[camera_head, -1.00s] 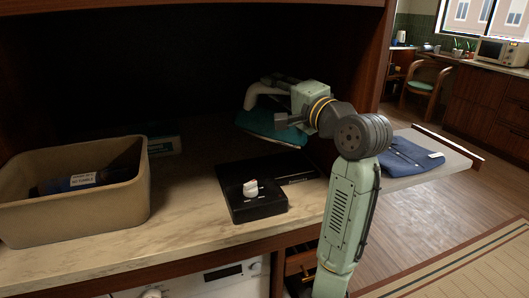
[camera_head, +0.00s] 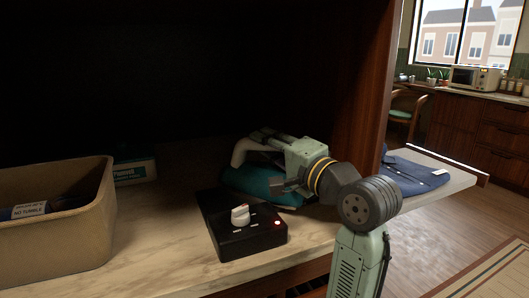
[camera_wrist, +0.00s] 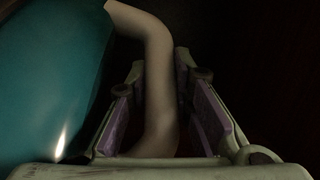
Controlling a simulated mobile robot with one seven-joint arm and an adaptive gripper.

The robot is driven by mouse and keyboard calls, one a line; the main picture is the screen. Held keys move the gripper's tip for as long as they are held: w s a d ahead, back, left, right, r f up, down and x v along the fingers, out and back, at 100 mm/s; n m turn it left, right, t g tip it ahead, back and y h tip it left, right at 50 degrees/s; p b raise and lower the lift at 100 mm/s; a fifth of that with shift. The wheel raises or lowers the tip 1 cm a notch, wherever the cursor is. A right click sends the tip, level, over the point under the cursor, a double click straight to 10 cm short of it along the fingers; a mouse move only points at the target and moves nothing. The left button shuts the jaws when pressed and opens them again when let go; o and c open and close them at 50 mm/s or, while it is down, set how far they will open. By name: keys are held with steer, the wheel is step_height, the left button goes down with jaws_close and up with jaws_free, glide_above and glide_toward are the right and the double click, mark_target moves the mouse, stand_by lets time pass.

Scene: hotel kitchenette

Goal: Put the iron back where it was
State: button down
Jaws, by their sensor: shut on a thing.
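The iron (camera_head: 262,184) has a teal body and a pale handle (camera_head: 250,150). In the head view it is low at the back of the counter, behind and over the black box with the dial. My gripper (camera_head: 262,150) reaches in from the right and is shut on the iron's handle. In the wrist view the pale handle (camera_wrist: 158,90) runs between the two fingers, with the teal body (camera_wrist: 50,80) at left. The iron's underside is hidden, so I cannot tell whether it touches the surface below.
A black box (camera_head: 228,243) with a white dial and a lit red light sits in front. A tan bin (camera_head: 70,240) with a dark labelled bottle (camera_head: 35,210) is at left. A teal-and-white box (camera_head: 135,171) stands behind it. Folded blue cloth (camera_head: 410,177) lies on the board at right.

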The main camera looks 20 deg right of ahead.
steer(key=shift+s+r, duration=0.2)
steer(key=shift+r, duration=0.05)
steer(key=c, duration=1.9)
jaws_free()
steer(key=shift+f, duration=0.3)
steer(key=o, duration=0.5)
steer(key=shift+r, duration=0.15)
steer(key=b+v, duration=0.2)
steer(key=v, duration=1)
steer(key=shift+r, duration=0.1)
